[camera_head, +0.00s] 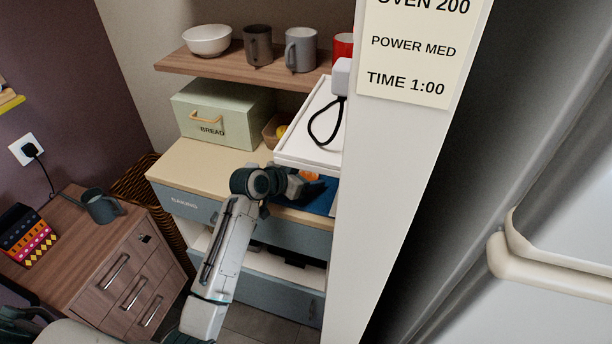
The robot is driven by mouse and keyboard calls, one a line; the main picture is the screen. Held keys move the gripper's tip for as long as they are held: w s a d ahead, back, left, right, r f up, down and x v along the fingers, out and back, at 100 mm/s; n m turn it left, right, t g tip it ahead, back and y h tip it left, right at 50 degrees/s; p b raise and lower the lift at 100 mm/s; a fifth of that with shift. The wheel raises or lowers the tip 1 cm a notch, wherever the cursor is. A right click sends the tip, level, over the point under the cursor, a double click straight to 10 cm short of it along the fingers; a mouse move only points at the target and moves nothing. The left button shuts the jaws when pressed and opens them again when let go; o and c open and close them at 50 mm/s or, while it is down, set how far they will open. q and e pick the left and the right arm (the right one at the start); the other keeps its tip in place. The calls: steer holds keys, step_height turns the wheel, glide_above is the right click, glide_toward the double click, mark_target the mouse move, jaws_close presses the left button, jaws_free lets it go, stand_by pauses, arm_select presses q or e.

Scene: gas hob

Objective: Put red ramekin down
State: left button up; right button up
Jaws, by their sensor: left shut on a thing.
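My left gripper (302,186) reaches in from below over the counter, beside a blue mat (322,198). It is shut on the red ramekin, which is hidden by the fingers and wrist. A small orange patch (309,175) shows just beyond the fingers; I cannot tell whether it belongs to the ramekin or to something behind. I cannot tell whether the held thing touches the surface. My right gripper is not in view.
A white panel (400,180) stands close on the right of the gripper. A white appliance (310,140) overhangs the counter (195,160). A green bread box (222,115) and small basket (271,130) stand behind. The counter's left front is clear.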

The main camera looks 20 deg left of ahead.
arm_select(q)
steer(key=shift+f, duration=0.1)
steer(key=o, duration=1.1)
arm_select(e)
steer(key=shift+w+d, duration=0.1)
arm_select(q)
steer(key=b+v, duration=0.1)
steer(key=v, duration=1.1)
steer(key=shift+b, duration=0.4)
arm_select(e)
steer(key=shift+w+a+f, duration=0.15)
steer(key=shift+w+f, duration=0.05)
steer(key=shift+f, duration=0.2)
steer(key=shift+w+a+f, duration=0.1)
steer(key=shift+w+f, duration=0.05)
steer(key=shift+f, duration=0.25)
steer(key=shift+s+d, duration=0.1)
